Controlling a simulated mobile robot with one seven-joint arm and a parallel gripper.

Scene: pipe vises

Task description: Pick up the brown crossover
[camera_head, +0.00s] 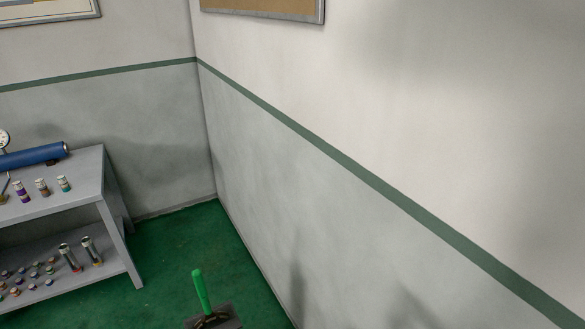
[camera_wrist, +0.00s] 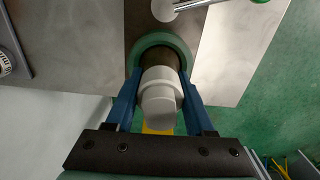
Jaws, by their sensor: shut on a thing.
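In the wrist view, my gripper (camera_wrist: 161,80) has its two blue fingers on either side of a pale grey, stepped round piece with a dark brown band, which I take to be the brown crossover (camera_wrist: 160,98). The fingers are shut on it. Its far end meets or sits in front of a green ring (camera_wrist: 137,56) on a dark plate; whether it is inside the ring I cannot tell. The head view does not show my gripper or this piece.
In the head view, a grey shelf table (camera_head: 80,172) at left carries a blue cylinder (camera_head: 35,156), several small colour-banded fittings (camera_head: 63,184) and more on its lower shelf. A green-handled tool (camera_head: 202,290) stands at bottom centre. Green floor (camera_head: 175,250) between shelf and wall is clear.

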